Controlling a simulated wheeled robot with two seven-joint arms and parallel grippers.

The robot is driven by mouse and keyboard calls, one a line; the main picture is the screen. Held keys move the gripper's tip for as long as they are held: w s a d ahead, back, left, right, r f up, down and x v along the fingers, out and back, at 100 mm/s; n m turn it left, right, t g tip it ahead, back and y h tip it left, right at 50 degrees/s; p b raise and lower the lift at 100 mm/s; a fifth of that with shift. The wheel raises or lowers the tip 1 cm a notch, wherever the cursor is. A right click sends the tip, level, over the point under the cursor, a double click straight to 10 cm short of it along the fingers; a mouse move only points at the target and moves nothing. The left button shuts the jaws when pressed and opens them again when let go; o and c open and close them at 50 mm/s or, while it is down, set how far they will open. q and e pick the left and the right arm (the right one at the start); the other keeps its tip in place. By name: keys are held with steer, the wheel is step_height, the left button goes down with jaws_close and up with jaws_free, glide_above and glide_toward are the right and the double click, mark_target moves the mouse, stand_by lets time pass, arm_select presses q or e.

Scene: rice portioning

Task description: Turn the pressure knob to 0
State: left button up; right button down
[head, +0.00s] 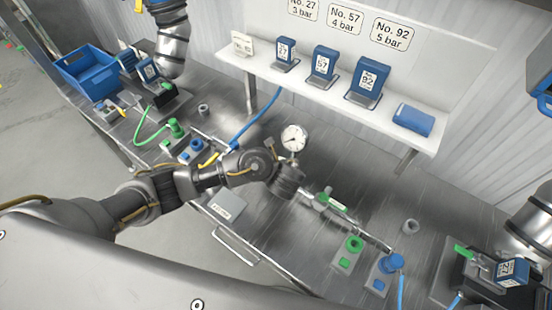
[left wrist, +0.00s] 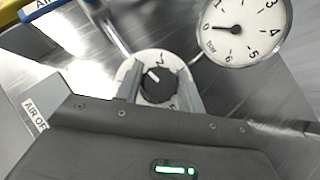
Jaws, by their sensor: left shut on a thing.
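The pressure knob (left wrist: 157,87) is a dark round knob with a white pointer mark on a pale dial in the left wrist view. Its pointer leans toward the upper left. My left gripper (left wrist: 159,92) has one finger on each side of the knob and is shut on it. The pressure gauge (left wrist: 243,30) is beside it, its needle pointing left, at the low end of the scale. In the head view the gauge (head: 294,138) stands just behind my left gripper (head: 285,187), which hides the knob. My right gripper is not in view.
The metal bench carries a pipe with a green-marked part (head: 331,203), green (head: 354,244) and blue (head: 391,263) fittings, and hoses. A shelf (head: 270,68) behind holds several blue blocks. Other robot arms stand at the top left (head: 172,45) and right edge (head: 532,225).

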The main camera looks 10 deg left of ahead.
arm_select(q)
steer(key=n+g+y+p, duration=0.1)
steer(key=n+y, duration=0.1)
steer(key=shift+r+n, duration=0.1)
steer(key=shift+n, duration=0.3)
steer(key=shift+n+g+y+p, duration=0.35)
steer(key=shift+n+g+y, duration=0.7)
steer(key=shift+n, duration=0.85)
steer(key=o, duration=1)
steer(key=shift+c, duration=0.2)
